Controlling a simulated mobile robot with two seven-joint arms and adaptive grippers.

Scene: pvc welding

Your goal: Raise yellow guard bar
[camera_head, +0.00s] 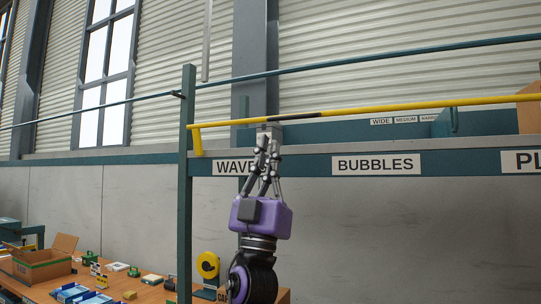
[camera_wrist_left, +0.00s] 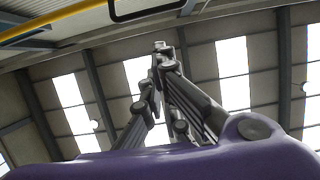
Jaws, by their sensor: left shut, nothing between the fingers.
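The yellow guard bar (camera_head: 390,106) runs nearly level along the front of the upper shelf in the head view, with a black section in its middle. Its left end has a short yellow leg bent down beside the green post. The bar also shows at the upper left in the left wrist view (camera_wrist_left: 62,20). My left gripper (camera_head: 267,132) points up in front of the shelf edge, its fingertips just below the bar in the picture. Its fingers are together and empty, also in the left wrist view (camera_wrist_left: 160,48). Whether the fingertips touch the bar, I cannot tell. My right gripper is not in view.
The shelf edge carries the labels WAVE and BUBBLES (camera_head: 376,164). A green post (camera_head: 187,190) stands left of the gripper. A thin green rail (camera_head: 330,66) crosses above. Below left, a workbench holds an open cardboard box (camera_head: 42,262) and a yellow tape dispenser (camera_head: 207,265).

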